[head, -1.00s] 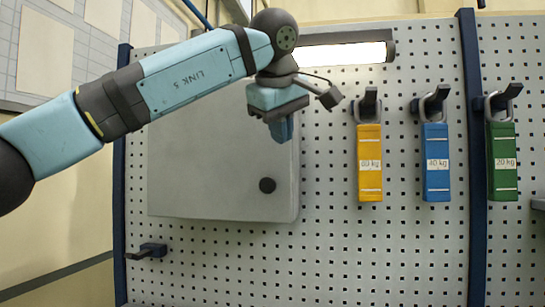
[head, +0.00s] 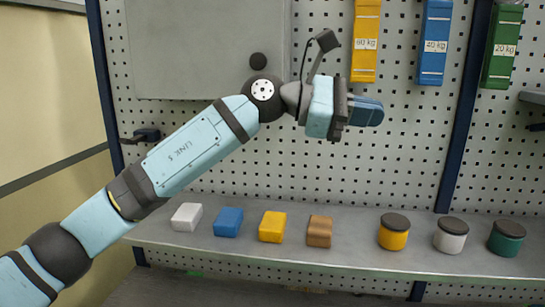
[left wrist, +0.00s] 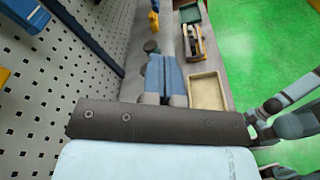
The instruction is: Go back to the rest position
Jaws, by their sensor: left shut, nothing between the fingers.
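My left gripper (head: 365,110) is in the middle of the head view, in front of the pegboard and above the shelf. Its blue fingers point to the right and are shut with nothing between them. The shut fingers also show in the left wrist view (left wrist: 163,75), side by side. My left arm reaches up to it from the lower left. Parts of an arm of mine show at the right edge of the left wrist view, but I cannot make out a right gripper there.
A shelf (head: 340,257) below carries several blocks, including a white block (head: 186,217) and a yellow block (head: 272,227), and lidded jars such as the green jar (head: 506,239). Weights hang above, including the yellow weight (head: 365,45). The left wrist view shows a beige tray (left wrist: 207,92).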

